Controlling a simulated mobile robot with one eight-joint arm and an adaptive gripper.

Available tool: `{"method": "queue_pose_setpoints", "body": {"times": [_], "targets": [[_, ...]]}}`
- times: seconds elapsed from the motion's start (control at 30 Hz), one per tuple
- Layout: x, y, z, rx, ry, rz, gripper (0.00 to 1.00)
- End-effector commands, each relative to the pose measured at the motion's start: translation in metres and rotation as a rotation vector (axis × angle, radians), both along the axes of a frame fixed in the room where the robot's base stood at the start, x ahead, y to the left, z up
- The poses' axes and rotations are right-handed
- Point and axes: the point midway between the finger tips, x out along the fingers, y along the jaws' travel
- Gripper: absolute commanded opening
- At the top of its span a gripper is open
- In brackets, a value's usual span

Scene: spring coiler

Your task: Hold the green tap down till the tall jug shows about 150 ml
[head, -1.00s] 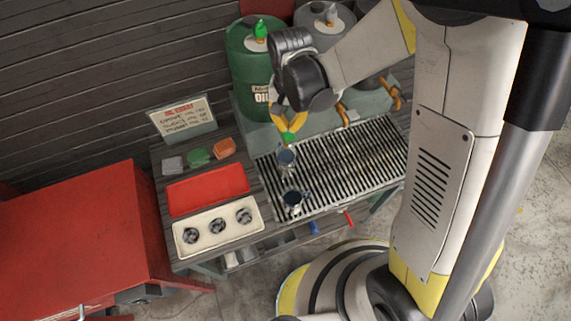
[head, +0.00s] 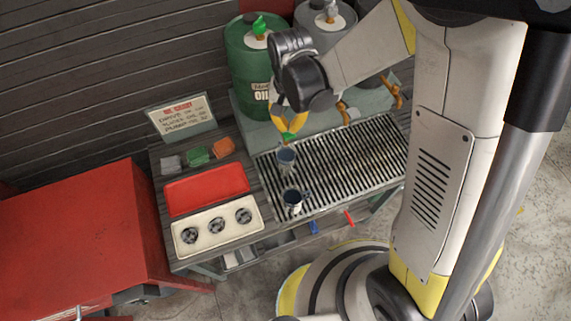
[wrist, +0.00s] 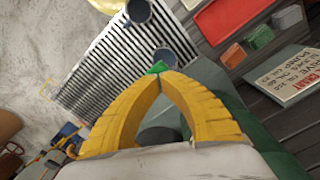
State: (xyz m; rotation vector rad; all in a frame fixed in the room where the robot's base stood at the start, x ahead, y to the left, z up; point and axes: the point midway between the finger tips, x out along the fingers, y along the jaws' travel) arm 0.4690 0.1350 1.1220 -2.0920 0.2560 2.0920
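My gripper (head: 289,136) points down in front of the green oil drum (head: 247,70), its yellow fingers close together. In the wrist view the fingertips (wrist: 161,72) meet right at the green tap (wrist: 157,68), and a green piece shows just past them. The green tap (head: 288,137) is mostly hidden by the fingers in the head view. A jug (head: 286,158) stands on the grate just below the tap, partly behind the fingers in the wrist view. A second jug (head: 293,201) stands nearer the grate's front edge. I cannot read any level in either jug.
The slatted grate (head: 350,160) is clear to the right of the jugs. A red tray (head: 205,190), a white tray with dark round parts (head: 190,251) and small coloured blocks (head: 223,147) lie to the left. A sign (head: 183,118) stands behind them. A grey drum (head: 318,35) stands behind my arm.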

Motion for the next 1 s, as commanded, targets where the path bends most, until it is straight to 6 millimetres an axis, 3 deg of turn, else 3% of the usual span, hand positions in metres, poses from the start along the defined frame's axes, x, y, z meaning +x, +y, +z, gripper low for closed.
{"method": "queue_pose_setpoints", "body": {"times": [1.0], "targets": [[0.000,0.000,-0.032,0.000,0.000,0.000,0.00]]}}
